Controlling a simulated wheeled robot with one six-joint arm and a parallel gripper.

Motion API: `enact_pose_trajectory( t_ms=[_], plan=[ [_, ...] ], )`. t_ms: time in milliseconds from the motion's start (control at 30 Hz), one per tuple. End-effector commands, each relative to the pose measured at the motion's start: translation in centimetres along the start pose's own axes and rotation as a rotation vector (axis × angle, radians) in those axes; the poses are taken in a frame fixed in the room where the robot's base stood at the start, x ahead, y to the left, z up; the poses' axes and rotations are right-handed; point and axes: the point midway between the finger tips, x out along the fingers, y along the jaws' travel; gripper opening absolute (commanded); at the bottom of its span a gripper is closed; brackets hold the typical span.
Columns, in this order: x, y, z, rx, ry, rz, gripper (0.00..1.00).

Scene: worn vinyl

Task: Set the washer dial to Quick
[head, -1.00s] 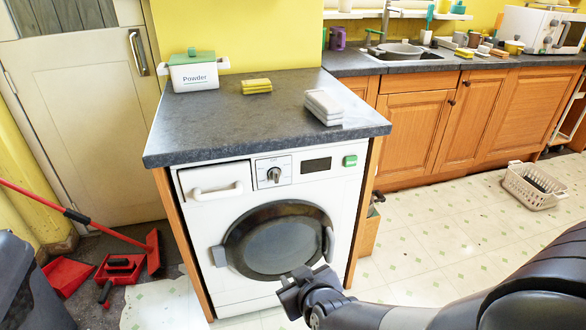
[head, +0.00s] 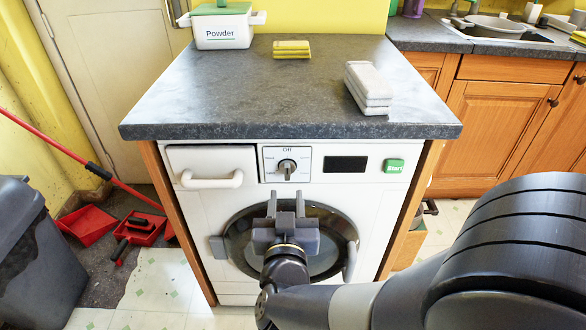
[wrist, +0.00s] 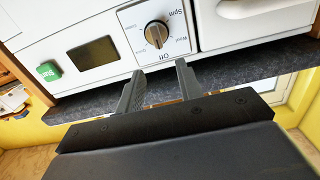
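The washer dial (head: 287,168) is a round dark knob with a lighter ridge on a white panel, with Off printed above it. The ridge stands about upright, roughly in line with Off. The washer (head: 190,215) is white with a round dark door. My gripper (head: 286,197) is open and empty, its fingers pointing at the panel just below the dial. In the wrist view its fingertips (wrist: 158,72) are apart from the dial.
A drawer with a white handle (head: 212,180) is left of the dial. A dark display (head: 345,164) and green Start button (head: 394,166) are right. The grey countertop (head: 240,95) overhangs above, holding a powder box (head: 222,28), yellow sponges (head: 291,48) and white cloths (head: 368,88).

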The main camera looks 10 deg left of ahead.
Motion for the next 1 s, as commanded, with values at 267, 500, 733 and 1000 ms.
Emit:
enact_pose_trajectory(
  t_ms=[267, 500, 733, 1000],
  plan=[
    [5.2, 0.2, 0.3, -0.001, -0.001, 0.005, 0.35],
    [8.4, 0.1, 0.1, -0.002, -0.001, 0.001, 0.35],
    [9.3, 0.1, 0.1, -0.002, -0.002, 0.000, 0.35],
    [9.2, 0.1, 0.1, -0.001, -0.002, 0.000, 0.27]
  ],
)
